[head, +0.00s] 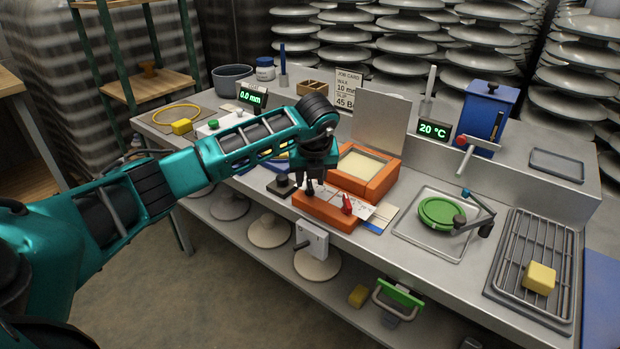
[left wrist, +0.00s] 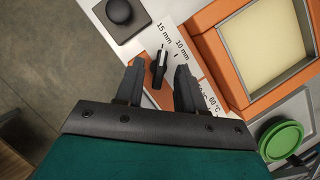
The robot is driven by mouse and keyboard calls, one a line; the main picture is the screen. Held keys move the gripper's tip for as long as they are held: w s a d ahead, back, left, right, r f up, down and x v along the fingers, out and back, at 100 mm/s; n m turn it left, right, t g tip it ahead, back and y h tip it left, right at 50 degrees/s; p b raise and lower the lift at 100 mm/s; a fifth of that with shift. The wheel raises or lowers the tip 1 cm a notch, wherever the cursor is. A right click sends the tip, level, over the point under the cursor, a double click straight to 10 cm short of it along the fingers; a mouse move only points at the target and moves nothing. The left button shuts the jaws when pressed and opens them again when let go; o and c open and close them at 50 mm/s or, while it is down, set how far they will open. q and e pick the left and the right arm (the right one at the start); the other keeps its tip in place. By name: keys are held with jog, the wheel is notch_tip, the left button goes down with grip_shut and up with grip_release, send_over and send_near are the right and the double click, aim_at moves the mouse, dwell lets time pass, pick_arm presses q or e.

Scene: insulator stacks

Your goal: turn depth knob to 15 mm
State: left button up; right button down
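The depth knob (left wrist: 159,70) is a black bar knob on the orange control box (head: 325,209), beside a white scale plate (left wrist: 173,30) marked 15 mm and 10 mm. In the left wrist view its white pointer line points up the picture, toward the 15 mm side. My left gripper (head: 311,188) is over the box's left part in the head view and hides the knob there. In the left wrist view this gripper (left wrist: 157,80) is open, with one finger on each side of the knob and gaps visible. My right gripper is not in view.
A red knob (head: 347,204) stands on the same box, right of my gripper. A black round button (left wrist: 119,10) is close on the left. Behind is an orange wax tray (head: 390,178). A green disc (head: 437,212) lies farther right. A display (head: 252,97) reads 0.0 mm.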

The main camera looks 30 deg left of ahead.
pick_arm(q)
jog(key=v, duration=1.1)
jog(key=shift+s+r+p, duration=0.15)
jog(key=shift+r+p, duration=0.1)
jog(key=shift+p, duration=0.05)
jog(key=shift+d, duration=0.1)
